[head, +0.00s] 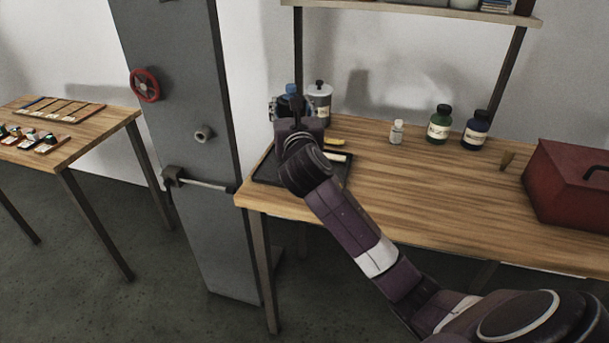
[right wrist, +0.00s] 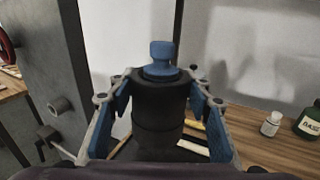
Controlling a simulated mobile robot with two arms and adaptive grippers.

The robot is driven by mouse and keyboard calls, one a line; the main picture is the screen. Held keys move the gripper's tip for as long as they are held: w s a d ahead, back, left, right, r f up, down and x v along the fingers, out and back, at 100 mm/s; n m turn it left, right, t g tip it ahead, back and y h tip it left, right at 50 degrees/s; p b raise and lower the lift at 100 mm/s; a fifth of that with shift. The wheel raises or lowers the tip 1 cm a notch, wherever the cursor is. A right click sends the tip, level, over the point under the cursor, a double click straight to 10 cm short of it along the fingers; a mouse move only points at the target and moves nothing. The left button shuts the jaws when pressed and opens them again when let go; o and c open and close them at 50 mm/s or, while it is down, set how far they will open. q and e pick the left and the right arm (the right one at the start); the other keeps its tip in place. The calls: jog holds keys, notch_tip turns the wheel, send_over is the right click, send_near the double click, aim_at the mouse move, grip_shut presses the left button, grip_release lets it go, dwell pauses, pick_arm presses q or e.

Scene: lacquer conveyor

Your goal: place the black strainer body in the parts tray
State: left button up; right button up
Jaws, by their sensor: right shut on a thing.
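The black strainer body (right wrist: 158,112) is an upright dark cylinder with a blue knobbed top in the right wrist view. My right gripper (right wrist: 160,84) is shut on it, with a blue-padded finger on each side. In the head view my right gripper (head: 291,106) is at the back left of the wooden bench, over or just behind the dark parts tray (head: 267,171). My arm hides part of the tray and most of the strainer body. I cannot tell whether the body's base touches anything. My left gripper is not in view.
A grey canister with a black lid (head: 320,98) stands close to the right gripper. A red box (head: 568,190) is at the right. A grey column (head: 190,110) stands left of the bench.

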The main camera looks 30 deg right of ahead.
jog(key=w+d+r+m+h+b, duration=0.1)
jog(key=w+d+r, duration=0.1)
jog(key=d+r, duration=0.3)
jog(key=shift+g+h, duration=0.4)
jog(key=shift+g, duration=0.1)
jog(key=f+b, duration=0.1)
jog(key=f, duration=0.9)
jog(key=f+b, duration=0.2)
jog(key=f, duration=0.8)
jog(key=shift+w+d+f, duration=0.1)
jog(key=shift+w+d, duration=0.05)
jog(key=shift+w, duration=0.05)
jog(key=o, duration=1.5)
jog(key=shift+f, duration=0.1)
jog(key=shift+s, duration=0.1)
